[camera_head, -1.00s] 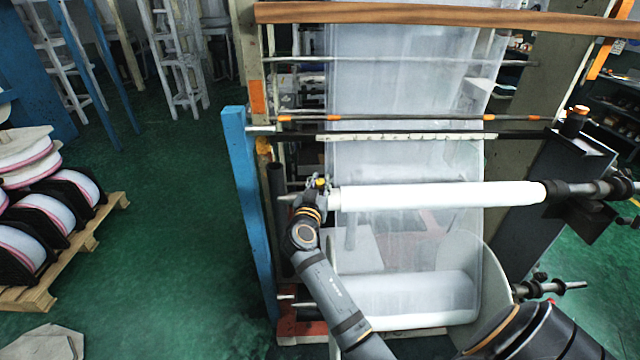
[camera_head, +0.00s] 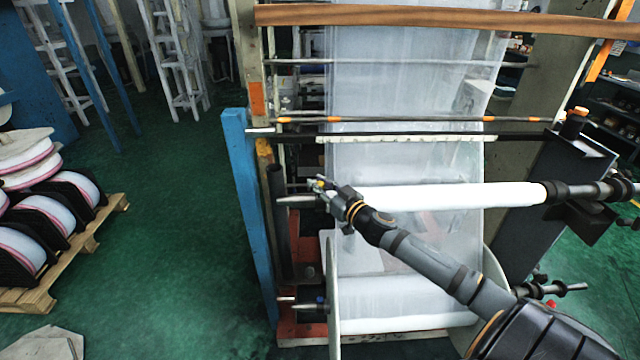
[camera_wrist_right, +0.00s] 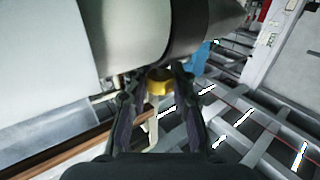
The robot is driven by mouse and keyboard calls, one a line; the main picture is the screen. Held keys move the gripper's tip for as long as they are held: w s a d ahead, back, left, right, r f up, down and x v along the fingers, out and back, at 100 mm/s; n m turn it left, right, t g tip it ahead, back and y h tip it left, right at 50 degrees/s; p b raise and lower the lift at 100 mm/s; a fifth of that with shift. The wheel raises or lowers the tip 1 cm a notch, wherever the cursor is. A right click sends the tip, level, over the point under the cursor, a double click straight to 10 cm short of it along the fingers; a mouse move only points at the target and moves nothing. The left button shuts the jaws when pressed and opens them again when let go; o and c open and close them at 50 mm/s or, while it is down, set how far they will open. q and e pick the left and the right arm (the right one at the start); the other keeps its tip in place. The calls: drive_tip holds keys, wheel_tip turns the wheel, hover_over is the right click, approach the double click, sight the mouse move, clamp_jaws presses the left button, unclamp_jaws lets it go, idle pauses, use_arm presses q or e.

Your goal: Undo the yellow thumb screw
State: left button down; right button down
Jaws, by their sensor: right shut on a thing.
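The yellow thumb screw (camera_wrist_right: 160,80) shows in the right wrist view between the fingertips of my right gripper (camera_wrist_right: 157,88). It sits just below the dark collar (camera_wrist_right: 198,28) at the end of the white roll. The gripper is shut on the screw, with a finger on each side. In the head view my right gripper (camera_head: 325,188) is at the left end of the white roll (camera_head: 440,195), and its arm comes in from the lower right. The screw is small there and partly covered by the gripper. My left gripper is in neither view.
The machine's blue post (camera_head: 245,210) stands left of the gripper. A lower film roll (camera_head: 400,305) with a pale end disc is below. A pallet of reels (camera_head: 75,265) stands at the far left. Green floor between is clear.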

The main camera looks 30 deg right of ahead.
drive_tip(key=shift+n+y, duration=0.3)
drive_tip(key=shift+y, duration=0.2)
drive_tip(key=y+b, duration=0.1)
drive_tip(key=n+b, duration=0.1)
drive_tip(key=shift+f+g+y+b, duration=0.3)
drive_tip(key=shift+y+b, duration=0.1)
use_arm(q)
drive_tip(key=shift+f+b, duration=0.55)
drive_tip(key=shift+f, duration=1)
use_arm(e)
drive_tip(key=shift+r+n+y, duration=0.2)
drive_tip(key=shift+n+y, duration=0.2)
drive_tip(key=c, duration=1.1)
unclamp_jaws()
drive_tip(key=shift+r, duration=0.1)
